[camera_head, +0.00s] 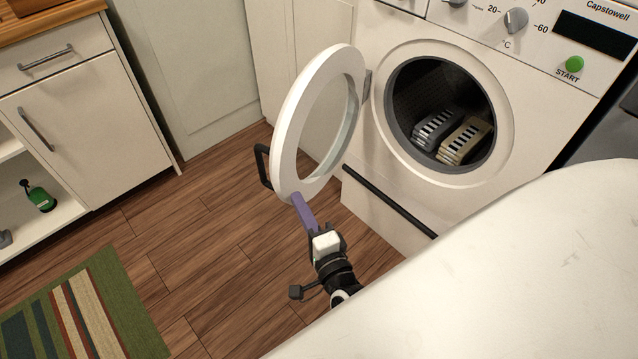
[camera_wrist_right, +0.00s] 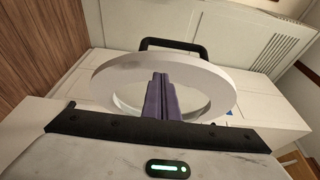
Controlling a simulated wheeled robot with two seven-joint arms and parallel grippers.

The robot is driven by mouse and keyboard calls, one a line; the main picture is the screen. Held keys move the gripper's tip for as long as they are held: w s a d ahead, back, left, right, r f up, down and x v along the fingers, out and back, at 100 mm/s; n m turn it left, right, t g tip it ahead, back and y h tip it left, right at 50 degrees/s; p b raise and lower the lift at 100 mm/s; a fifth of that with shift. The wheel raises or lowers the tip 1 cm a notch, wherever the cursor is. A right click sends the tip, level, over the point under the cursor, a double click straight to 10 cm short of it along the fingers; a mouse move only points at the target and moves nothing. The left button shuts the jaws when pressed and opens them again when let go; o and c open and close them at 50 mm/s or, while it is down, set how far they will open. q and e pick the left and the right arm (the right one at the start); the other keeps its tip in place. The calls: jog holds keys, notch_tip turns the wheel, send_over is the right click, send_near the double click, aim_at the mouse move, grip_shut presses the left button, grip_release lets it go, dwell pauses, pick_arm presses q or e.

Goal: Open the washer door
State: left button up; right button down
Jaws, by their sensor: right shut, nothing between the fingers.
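The washer (camera_head: 398,37) is white, with its round door (camera_head: 284,130) swung wide open to the left on its hinge. The door's black handle (camera_head: 262,166) is on its far left side. Folded striped items (camera_head: 460,140) lie inside the open drum. My right gripper (camera_head: 298,202) has its purple fingers shut and empty at the door's lower rim; whether they touch it I cannot tell. In the right wrist view the shut fingers (camera_wrist_right: 161,82) point at the white door ring (camera_wrist_right: 215,72), with the handle (camera_wrist_right: 172,43) beyond. My left gripper is not in view.
A black bar (camera_head: 390,202) runs along the washer's lower front. A white cabinet with a drawer (camera_head: 90,110) stands at the left. A striped rug (camera_head: 90,305) lies on the wooden floor, which is clear between cabinet and washer.

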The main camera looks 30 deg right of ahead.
pick_arm(q)
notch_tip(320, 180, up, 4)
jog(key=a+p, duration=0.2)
jog(key=p, duration=0.3)
pick_arm(e)
notch_tip(320, 180, up, 7)
jog(key=n+g+y+b, duration=0.1)
jog(key=n+y+b, duration=0.95)
jog(key=n, duration=1.45)
send_near(282, 178)
jog(key=b+x, duration=0.2)
jog(key=x, duration=0.3)
jog(key=shift+s+r, duration=0.1)
jog(key=shift+r, duration=0.05)
jog(key=shift+x, duration=0.8)
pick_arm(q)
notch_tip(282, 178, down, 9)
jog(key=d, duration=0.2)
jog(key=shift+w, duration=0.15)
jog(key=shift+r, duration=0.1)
